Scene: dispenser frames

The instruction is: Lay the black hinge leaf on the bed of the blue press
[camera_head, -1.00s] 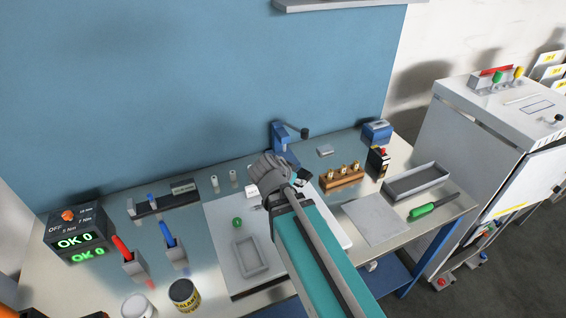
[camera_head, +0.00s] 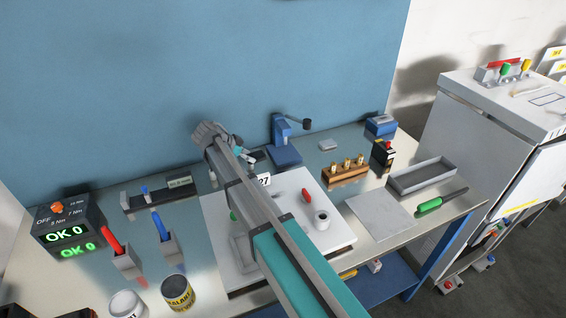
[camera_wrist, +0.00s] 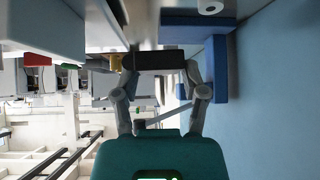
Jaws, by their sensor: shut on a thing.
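My gripper (camera_wrist: 161,68) is shut on the black hinge leaf (camera_wrist: 158,59), which shows in the wrist view as a dark bar between the two fingertips. In the head view my forearm hides most of the gripper; the held leaf cannot be made out clearly there. The blue press (camera_head: 283,133) stands at the back of the bench, to the right of my wrist, with its flat blue bed (camera_head: 285,157) at its foot. The bed looks empty. In the wrist view, blue parts (camera_wrist: 220,70) that look like the press are close beyond the leaf and to its right.
A wooden block with brass parts (camera_head: 345,175) stands right of the press. A blue wall (camera_head: 200,60) rises behind.

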